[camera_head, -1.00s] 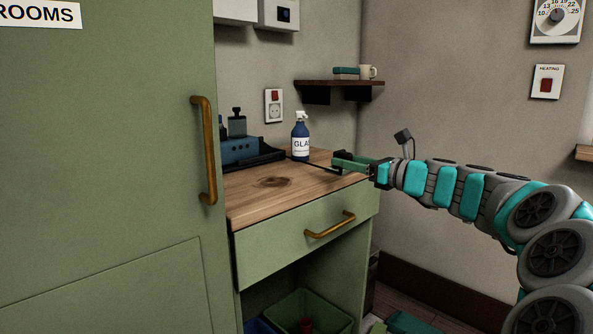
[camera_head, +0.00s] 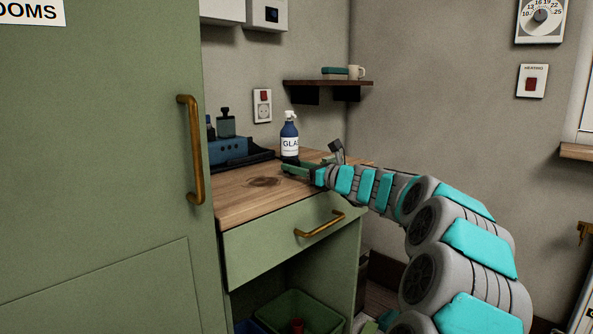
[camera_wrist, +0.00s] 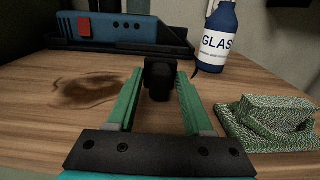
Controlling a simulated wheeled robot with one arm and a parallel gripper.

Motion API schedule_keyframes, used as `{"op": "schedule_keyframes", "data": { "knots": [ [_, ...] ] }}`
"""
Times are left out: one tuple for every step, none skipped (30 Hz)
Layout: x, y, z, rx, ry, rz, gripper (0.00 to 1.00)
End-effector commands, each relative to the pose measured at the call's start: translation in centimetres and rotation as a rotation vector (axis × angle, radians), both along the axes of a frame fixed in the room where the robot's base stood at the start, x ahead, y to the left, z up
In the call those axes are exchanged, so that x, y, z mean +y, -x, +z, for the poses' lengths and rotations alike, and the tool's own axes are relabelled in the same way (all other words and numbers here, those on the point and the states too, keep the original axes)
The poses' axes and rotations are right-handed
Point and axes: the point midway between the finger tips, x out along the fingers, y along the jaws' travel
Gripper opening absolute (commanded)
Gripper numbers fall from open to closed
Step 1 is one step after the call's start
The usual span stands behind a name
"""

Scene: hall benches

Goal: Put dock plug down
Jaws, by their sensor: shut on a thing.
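The dock plug (camera_wrist: 160,77) is a small dark block in the wrist view, held between the green fingertips of my gripper (camera_wrist: 160,80). My gripper is shut on it, low over the wooden worktop (camera_wrist: 50,135). I cannot tell whether the plug touches the wood. In the head view my gripper (camera_head: 296,167) is over the back right of the worktop, in front of the spray bottle, and the plug is too small to make out. A blue device (camera_wrist: 130,30) in a black tray stands behind the plug, to the left.
A blue spray bottle (camera_wrist: 217,42) labelled GLAS stands behind my right finger. A green-and-white textured block (camera_wrist: 268,122) lies close to the right. Bare wood lies to the left, with a dark stain (camera_wrist: 90,90). A wall shelf (camera_head: 327,84) hangs above.

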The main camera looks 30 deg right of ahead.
Motion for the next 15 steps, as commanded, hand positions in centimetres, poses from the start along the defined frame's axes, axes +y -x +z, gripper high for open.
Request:
{"op": "schedule_keyframes", "data": {
  "knots": [
    [-0.02, 0.01, -0.3, -0.001, 0.0, 0.0, 0.0],
    [-0.02, 0.01, -0.36, -0.001, 0.0, -0.001, 0.0],
    [-0.02, 0.01, -0.36, -0.001, 0.0, -0.001, 0.0],
    [-0.02, 0.01, -0.33, -0.001, 0.0, -0.001, 0.0],
    [-0.02, 0.01, -0.32, -0.001, 0.001, -0.001, 0.0],
    [-0.02, 0.01, -0.31, -0.001, 0.001, -0.001, 0.0],
    [-0.02, 0.01, -0.32, -0.001, 0.001, -0.001, 0.0],
    [0.0, 0.01, -0.33, -0.001, 0.001, 0.0, 0.0],
    [0.0, 0.01, -0.36, -0.001, 0.0, 0.0, 0.0],
    [0.01, 0.01, -0.41, -0.001, 0.0, 0.0, 0.0],
    [0.0, 0.01, -0.49, -0.001, 0.0, 0.0, 0.0],
    [0.01, 0.01, -0.62, -0.001, 0.0, 0.0, 0.0],
    [0.0, 0.01, -0.66, 0.0, 0.0, 0.0, 0.52],
    [-0.01, 0.02, -0.64, 0.0, 0.0, 0.0, 0.56],
    [-0.02, 0.01, -0.64, 0.0, 0.001, 0.0, 0.6]
  ]
}}
